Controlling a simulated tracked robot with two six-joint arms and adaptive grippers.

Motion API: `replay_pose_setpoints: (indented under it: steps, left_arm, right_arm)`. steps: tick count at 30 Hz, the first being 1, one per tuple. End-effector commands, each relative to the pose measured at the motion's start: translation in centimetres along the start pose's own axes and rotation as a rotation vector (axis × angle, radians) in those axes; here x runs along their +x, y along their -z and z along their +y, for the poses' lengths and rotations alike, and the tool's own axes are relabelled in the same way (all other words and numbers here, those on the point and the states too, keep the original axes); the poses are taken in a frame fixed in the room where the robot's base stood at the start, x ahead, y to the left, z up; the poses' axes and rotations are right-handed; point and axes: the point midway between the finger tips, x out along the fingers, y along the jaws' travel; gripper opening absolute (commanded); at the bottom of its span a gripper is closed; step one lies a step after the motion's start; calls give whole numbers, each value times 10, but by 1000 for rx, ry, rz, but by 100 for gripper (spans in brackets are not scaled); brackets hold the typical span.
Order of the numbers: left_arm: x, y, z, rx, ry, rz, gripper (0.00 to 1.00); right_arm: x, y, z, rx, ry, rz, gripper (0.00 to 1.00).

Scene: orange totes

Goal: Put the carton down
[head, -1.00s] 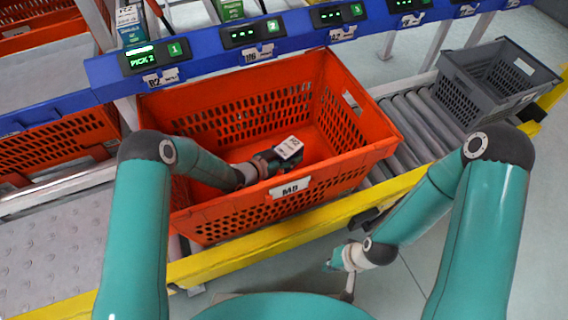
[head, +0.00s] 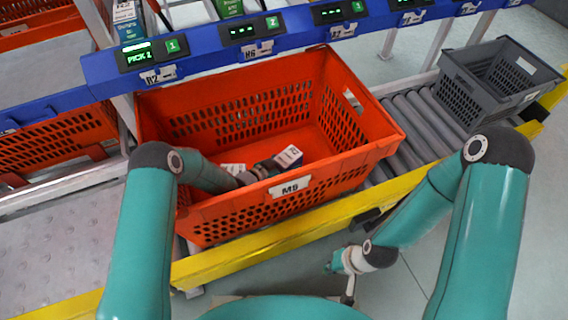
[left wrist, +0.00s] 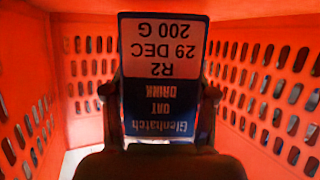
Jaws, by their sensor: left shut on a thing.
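The carton (head: 287,156) is a small box with a white label end; in the left wrist view the carton (left wrist: 163,75) shows a white label and a blue face reading oat drink, upside down. My left gripper (head: 268,166) reaches down inside the orange tote (head: 290,208) marked M9 and is shut on the carton. Its fingers flank the carton in the left wrist view (left wrist: 158,100). The carton's lower end is hidden, so I cannot tell if it touches the floor. My right gripper (head: 340,280) hangs outside the tote, low and small in view.
A grey crate (head: 478,98) stands on the rollers at the right. A blue rail (head: 200,60) with displays runs behind the tote. The tote's right part is clear.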

Motion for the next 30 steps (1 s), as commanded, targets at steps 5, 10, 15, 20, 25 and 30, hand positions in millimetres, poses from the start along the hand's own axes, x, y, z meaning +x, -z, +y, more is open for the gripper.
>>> replay_pose_setpoints:
  steps: [5,10,15,20,25,30]
  left_arm:
    - [2,-4,0,1,0,2,12]
    - [2,-4,0,0,0,0,60]
    - [2,-4,0,0,-1,0,89]
    - [2,-4,0,0,-1,0,89]
    - [2,-4,1,0,-1,0,89]
    - [-1,5,1,0,-1,0,89]
  right_arm:
    - [7,0,2,0,0,0,0]
    - [6,0,2,0,0,0,0]
    - [6,0,2,0,0,0,0]
    - [6,0,2,0,0,0,0]
    - [5,0,2,0,0,0,0]
    - [-5,0,-2,0,0,0,0]
